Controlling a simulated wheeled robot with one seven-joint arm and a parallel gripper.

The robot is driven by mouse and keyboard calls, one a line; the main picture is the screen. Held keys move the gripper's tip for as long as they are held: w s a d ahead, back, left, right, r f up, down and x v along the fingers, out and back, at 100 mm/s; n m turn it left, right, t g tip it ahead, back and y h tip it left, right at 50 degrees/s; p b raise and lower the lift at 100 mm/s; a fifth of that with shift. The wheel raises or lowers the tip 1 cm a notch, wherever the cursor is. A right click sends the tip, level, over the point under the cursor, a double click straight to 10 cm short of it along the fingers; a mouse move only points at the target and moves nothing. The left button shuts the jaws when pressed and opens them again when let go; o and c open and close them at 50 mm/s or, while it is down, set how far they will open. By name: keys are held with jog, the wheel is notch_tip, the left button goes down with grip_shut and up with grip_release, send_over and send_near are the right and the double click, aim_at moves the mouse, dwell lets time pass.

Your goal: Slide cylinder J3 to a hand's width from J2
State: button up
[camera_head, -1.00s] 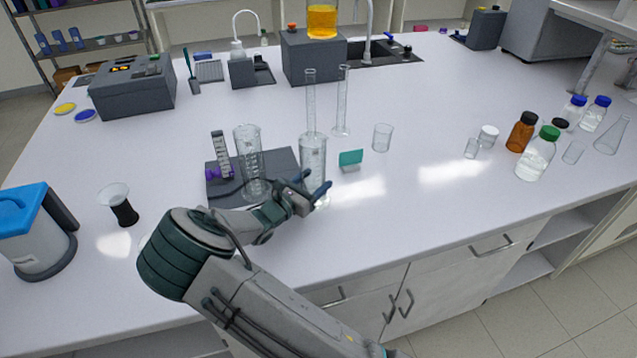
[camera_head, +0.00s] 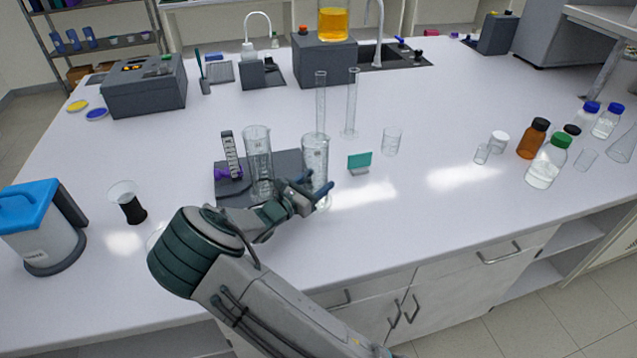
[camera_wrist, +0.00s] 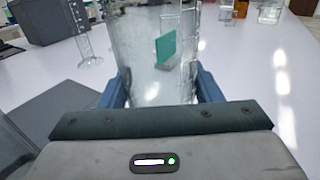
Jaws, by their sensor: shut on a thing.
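A tall clear glass cylinder (camera_head: 315,155) stands upright at the right edge of a dark mat. My gripper (camera_head: 312,190) is shut around its lower part, and the wrist view shows the glass (camera_wrist: 150,60) between the two blue fingers. A second, similar cylinder (camera_head: 257,150) stands on the mat, a short gap to the left. No J2 or J3 label is readable; the held one appears to be J3 and its left neighbour J2. The held cylinder's base is partly hidden by my fingers.
A teal card (camera_head: 359,162) stands right of the held cylinder. Two slim tubes (camera_head: 320,100) (camera_head: 352,105) stand behind, with a beaker (camera_head: 392,141).

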jog(key=o, duration=1.2)
jog(key=shift+o, duration=0.2)
jog(key=b+v, duration=0.3)
jog(key=v, duration=1.1)
jog(key=d+m+g, duration=0.2)
jog(key=d, duration=0.2)
jog(key=d+r+m+g, duration=0.1)
jog(key=d+m+g, duration=0.1)
jog(key=d+m, duration=0.1)
jog(key=s+d+r+m+g, duration=0.1)
jog(key=d+m+g, duration=0.1)
jog(key=d, duration=0.4)
jog(key=shift+s+g, duration=0.1)
jog(key=shift+g, duration=0.5)
jog(key=s+d+r+m+g+y, duration=0.3)
jog(key=s+d+m+g, duration=0.2)
jog(key=d+m, duration=0.3)
jog(key=s+d+r+m+t+y, duration=0.1)
jog(key=s+d+r+m+y, duration=0.2)
jog(key=s+m, duration=0.3)
jog(key=s+d+r+m+y, duration=0.4)
jog(key=s+m, duration=0.3)
jog(key=s, duration=0.4)
jog(key=shift+r+t+y, duration=0.4)
jog(key=shift+r+y, duration=0.4)
